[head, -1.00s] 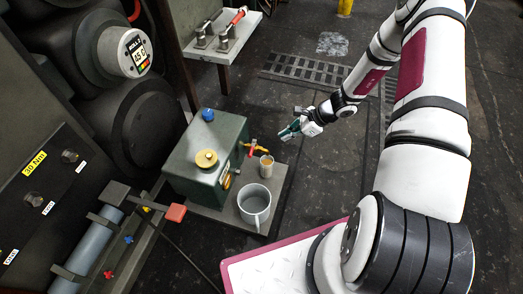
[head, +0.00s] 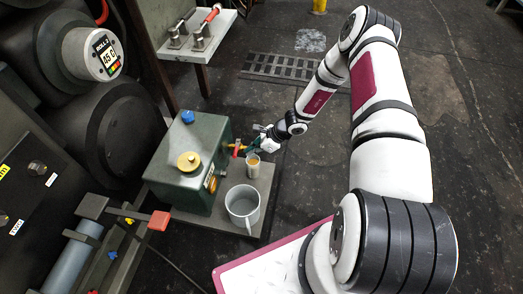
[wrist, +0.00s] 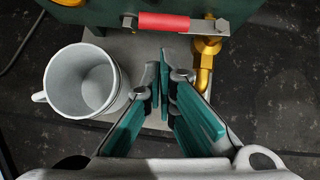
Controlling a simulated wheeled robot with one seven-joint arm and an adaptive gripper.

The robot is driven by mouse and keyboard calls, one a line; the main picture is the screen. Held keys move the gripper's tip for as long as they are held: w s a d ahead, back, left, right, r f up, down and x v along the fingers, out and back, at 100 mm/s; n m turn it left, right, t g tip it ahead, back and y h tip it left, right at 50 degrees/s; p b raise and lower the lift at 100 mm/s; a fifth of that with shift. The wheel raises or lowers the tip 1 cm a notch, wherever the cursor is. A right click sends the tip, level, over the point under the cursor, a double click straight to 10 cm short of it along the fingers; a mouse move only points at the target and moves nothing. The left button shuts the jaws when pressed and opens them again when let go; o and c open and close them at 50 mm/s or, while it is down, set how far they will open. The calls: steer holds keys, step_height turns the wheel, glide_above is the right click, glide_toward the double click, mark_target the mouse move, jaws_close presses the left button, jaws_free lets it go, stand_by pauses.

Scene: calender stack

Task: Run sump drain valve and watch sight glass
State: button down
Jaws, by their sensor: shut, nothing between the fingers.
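The sump is a dark green box (head: 188,160) on a low grey plate. The drain valve (head: 237,150) sticks out of its right side. In the wrist view its red-sleeved lever (wrist: 178,22) lies crosswise, with a brass elbow (wrist: 205,60) at its right end. An amber-and-dark patch (head: 211,183) on the box front may be the sight glass; its level is too small to read. My gripper (head: 252,146) is beside the valve. In the wrist view, its green fingers (wrist: 164,58) are shut and empty, their tips just short of the lever.
A grey mug (head: 243,207) stands on the plate (head: 265,190) in front of the box. A red-ended lever (head: 158,220) and machine rolls (head: 115,125) are at left. Floor right of the plate is clear.

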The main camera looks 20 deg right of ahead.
mark_target(236, 148)
steer(key=shift+w+a+f, duration=0.1)
steer(key=shift+w+a, duration=0.15)
steer(key=shift+a, duration=0.2)
steer(key=shift+w+a+f, duration=0.1)
steer(key=shift+w+a, duration=0.15)
steer(key=shift+a, duration=0.2)
steer(key=shift+w+a+b, duration=0.15)
steer(key=shift+a+b, duration=0.2)
steer(key=shift+a, duration=0.55)
